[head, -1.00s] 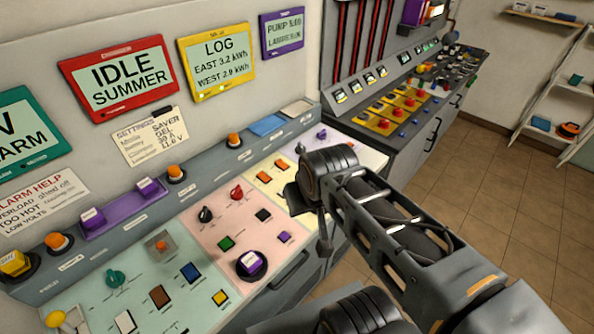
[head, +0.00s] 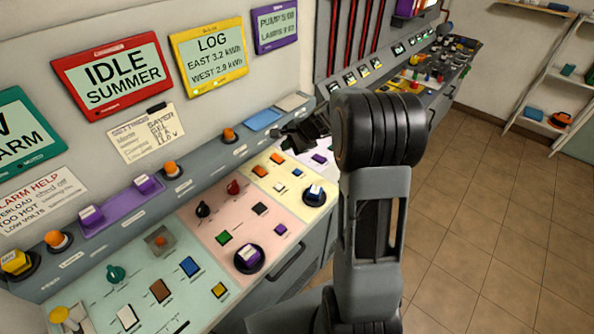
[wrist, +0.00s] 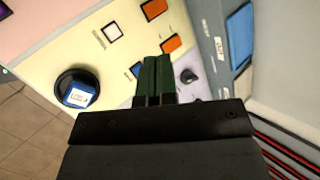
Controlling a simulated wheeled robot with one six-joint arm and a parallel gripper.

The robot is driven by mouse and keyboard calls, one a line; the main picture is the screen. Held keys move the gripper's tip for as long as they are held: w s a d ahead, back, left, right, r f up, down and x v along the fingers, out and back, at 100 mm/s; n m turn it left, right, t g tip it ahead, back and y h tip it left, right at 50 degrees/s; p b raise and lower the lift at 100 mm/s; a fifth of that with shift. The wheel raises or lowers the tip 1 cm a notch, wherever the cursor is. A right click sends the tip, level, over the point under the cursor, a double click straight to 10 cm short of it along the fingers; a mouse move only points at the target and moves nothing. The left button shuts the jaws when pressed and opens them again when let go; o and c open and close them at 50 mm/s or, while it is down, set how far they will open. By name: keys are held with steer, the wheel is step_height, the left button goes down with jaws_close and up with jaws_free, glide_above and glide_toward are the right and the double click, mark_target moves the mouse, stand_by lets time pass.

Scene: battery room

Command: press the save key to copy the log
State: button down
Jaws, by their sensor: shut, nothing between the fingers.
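My gripper (head: 284,137) is shut and empty over the far part of the cream panel (head: 262,184). In the wrist view its green fingers (wrist: 158,58) point toward an orange key (wrist: 172,43); whether they touch anything, I cannot tell. The panel also bears a second orange key (wrist: 153,8), a white key (wrist: 112,32), a blue key (wrist: 137,70) partly behind the fingers, and a blue-capped button (wrist: 78,92) on a round black base. The key labels are too small to read, so I cannot tell which is save. The yellow-framed screen (head: 209,57) reads LOG.
A ledge (head: 203,160) with orange buttons and a flat blue piece (head: 262,121) runs behind the panel. A dark knob (wrist: 188,76) stands right beside the fingers. A pink panel (head: 222,213) lies to the left. Open tiled floor (head: 480,230) is on the right.

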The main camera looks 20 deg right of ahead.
steer(key=w+d+f+m+t, duration=0.1)
steer(key=w+d+f+m, duration=0.3)
steer(key=d+f, duration=0.1)
steer(key=shift+w+d+f+m, duration=0.15)
steer(key=shift+w+f+m, duration=0.15)
steer(key=shift+f, duration=0.1)
steer(key=shift+f, duration=0.15)
steer(key=b, duration=0.5)
glide_above(297, 172)
step_height(297, 172, down, 8)
steer(key=shift+r, duration=0.15)
steer(key=shift+f+b, duration=0.45)
steer(key=shift+b, duration=0.2)
steer(key=shift+f+b, duration=0.85)
steer(key=shift+b, duration=0.25)
stand_by(1.8)
steer(key=shift+r, duration=0.1)
stand_by(0.3)
steer(key=shift+r+p, duration=0.55)
steer(key=shift+r, duration=0.25)
